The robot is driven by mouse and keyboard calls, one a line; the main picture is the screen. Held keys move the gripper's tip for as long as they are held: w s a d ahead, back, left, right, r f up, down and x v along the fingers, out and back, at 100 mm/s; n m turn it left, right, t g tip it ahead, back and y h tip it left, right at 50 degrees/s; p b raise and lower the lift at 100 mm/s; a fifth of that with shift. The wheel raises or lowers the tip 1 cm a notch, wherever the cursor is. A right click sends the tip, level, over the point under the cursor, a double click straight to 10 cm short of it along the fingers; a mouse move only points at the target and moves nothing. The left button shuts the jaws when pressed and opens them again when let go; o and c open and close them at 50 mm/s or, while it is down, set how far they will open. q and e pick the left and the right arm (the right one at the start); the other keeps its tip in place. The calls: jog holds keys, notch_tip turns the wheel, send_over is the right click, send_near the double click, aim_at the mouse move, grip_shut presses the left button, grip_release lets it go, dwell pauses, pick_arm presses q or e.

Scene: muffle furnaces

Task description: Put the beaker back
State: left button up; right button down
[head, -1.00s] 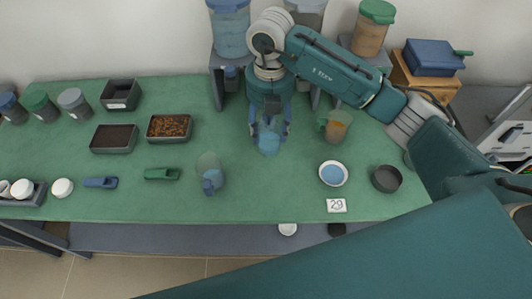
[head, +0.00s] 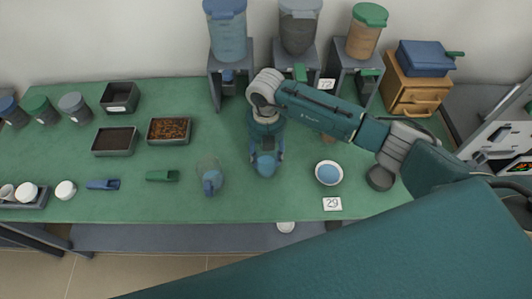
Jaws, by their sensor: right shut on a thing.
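My right gripper (head: 266,157) reaches down over the middle of the green-topped table, its fingers on either side of a small beaker with blue in it (head: 265,168). It is shut on this beaker, whose upper part is partly hidden by the gripper. I cannot tell whether its base touches the table. A second clear beaker with a blue handle (head: 209,178) stands apart to the left of it. My left gripper is not in view.
A white bowl with blue contents (head: 329,173), a dark bowl (head: 380,178) and a card marked 29 (head: 332,204) lie right. Dispensers on stands (head: 225,35) line the back. Dark trays (head: 114,141) and scoops (head: 162,176) are left. My arm mostly hides an orange-filled beaker.

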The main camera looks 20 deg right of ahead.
jog(key=shift+f, duration=0.1)
jog(key=c, duration=0.8)
grip_release()
jog(key=shift+r, duration=0.4)
notch_tip(320, 180, up, 12)
jog(key=b, duration=0.4)
jog(key=shift+f, duration=0.25)
